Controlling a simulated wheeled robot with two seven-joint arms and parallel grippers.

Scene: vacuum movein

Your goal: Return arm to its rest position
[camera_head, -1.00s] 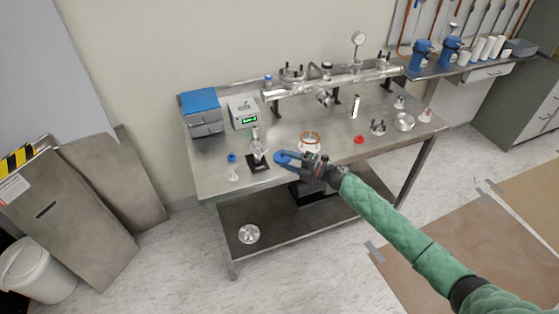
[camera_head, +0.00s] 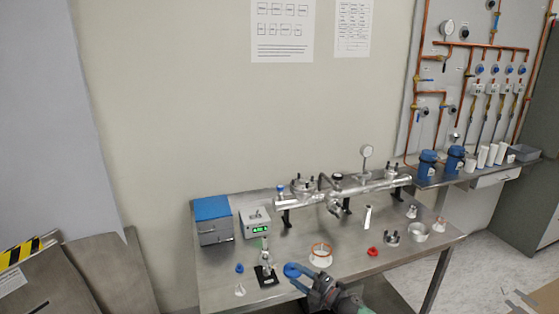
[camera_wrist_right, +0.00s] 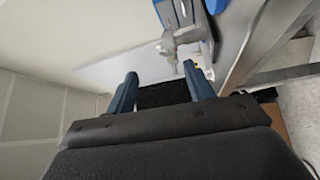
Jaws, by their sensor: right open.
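My right gripper (camera_head: 294,272) is over the front edge of the steel bench (camera_head: 225,275), with its blue fingers pointing left and the green arm running off the bottom of the picture. In the right wrist view the two blue fingers (camera_wrist_right: 160,88) are apart, with nothing seen held between them. The gripper is just right of a small glass piece on a black base (camera_head: 266,272) and below an orange-rimmed white ring (camera_head: 320,255). Most of my right arm is cut off. My left gripper is not in view.
A metal tube assembly (camera_head: 345,190) with a gauge spans the bench's back. A blue-topped box (camera_head: 213,220) and a meter (camera_head: 255,222) stand left. A red part (camera_head: 373,252) and small metal parts lie right. A side shelf (camera_head: 475,178) carries blue containers.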

